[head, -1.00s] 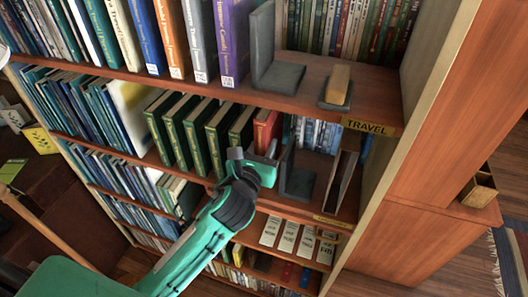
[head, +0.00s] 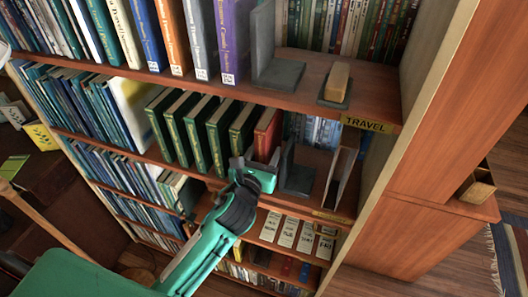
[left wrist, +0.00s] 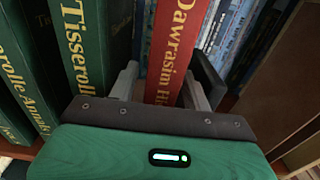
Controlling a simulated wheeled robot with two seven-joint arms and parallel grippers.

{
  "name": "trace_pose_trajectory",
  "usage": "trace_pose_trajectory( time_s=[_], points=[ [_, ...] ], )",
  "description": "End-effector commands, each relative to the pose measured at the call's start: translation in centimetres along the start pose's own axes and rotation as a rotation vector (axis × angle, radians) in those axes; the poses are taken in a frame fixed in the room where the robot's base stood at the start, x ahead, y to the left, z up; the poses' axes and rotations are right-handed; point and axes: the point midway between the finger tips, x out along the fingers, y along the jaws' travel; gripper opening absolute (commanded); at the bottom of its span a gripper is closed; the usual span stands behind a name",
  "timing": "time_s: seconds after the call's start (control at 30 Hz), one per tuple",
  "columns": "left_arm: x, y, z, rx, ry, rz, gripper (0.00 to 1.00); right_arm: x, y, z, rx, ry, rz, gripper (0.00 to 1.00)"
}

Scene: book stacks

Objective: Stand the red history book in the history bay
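The red history book (head: 267,133) stands upright on the middle shelf, at the right end of a row of green books (head: 205,130). A dark grey bookend (head: 296,172) stands to its right. My left gripper (head: 260,168) is in front of the book's lower spine. In the left wrist view the red book (left wrist: 178,50) rises between the two pale fingers (left wrist: 160,92). A gap shows between the left finger and the book; the right finger is close beside it. The gripper looks open. My right gripper is out of view.
The shelf above carries a TRAVEL label (head: 367,124), a bookend (head: 272,60) and a wooden block (head: 338,80). A thin upright holder (head: 342,172) stands right of the lower bookend. White cards (head: 290,232) line the shelf below.

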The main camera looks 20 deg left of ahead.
Motion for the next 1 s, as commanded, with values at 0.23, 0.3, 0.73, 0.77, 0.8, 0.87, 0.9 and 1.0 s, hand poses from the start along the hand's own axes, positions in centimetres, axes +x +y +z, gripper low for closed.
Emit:
trace_pose_trajectory(
  time_s=[0.23,0.3,0.73,0.77,0.8,0.87,0.9,1.0],
  points=[
    [-0.1,0.0,0.2,0.0,0.0,0.0,0.49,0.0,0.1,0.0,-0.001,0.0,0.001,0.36],
    [-0.8,0.0,0.1,0.0,-0.001,-0.001,0.49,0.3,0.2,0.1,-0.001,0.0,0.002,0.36],
    [-9.2,0.0,-0.1,0.0,0.001,-0.001,0.49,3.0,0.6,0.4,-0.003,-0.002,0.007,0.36],
    [-9.7,0.0,-0.1,0.0,0.0,-0.001,0.49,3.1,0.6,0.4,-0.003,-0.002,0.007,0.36],
    [-10.2,0.0,-0.1,0.001,0.0,-0.001,0.49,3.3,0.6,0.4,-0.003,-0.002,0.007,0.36],
    [-10.9,0.0,0.0,0.0,-0.001,0.0,0.49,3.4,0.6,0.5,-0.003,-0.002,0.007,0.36],
    [-11.2,0.0,0.0,-0.001,0.0,0.0,0.49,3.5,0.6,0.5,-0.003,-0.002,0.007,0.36],
    [-11.8,0.0,0.1,-0.001,0.0,0.001,0.49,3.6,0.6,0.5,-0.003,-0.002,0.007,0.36]
  ],
)
